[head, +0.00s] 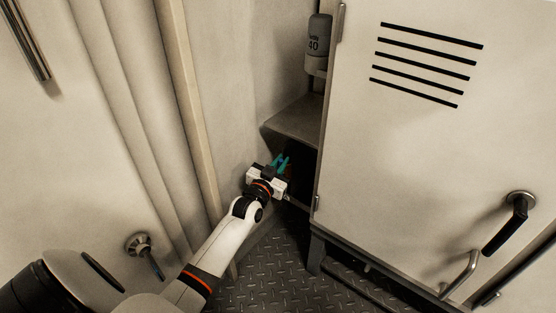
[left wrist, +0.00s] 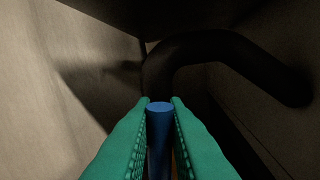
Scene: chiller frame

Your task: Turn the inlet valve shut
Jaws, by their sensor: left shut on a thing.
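My left gripper (head: 282,163) reaches into the dark opening below a shelf, left of the cabinet door. In the left wrist view its green fingers (left wrist: 160,125) are shut on a blue handle (left wrist: 160,107), one finger on each side. The handle's round end faces up between the fingertips. I take it for the inlet valve's handle; the valve body is hidden. Behind it a thick dark pipe (left wrist: 215,45) bends over to the right. In the head view the handle is too dark and small to make out. My right gripper is not in view.
The cabinet door (head: 420,150) with slots and a black handle (head: 506,223) stands close right of my left arm. A shelf (head: 297,122) lies just above the gripper, with a grey bottle (head: 318,42) higher up. A pale wall (head: 235,90) is close on the left.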

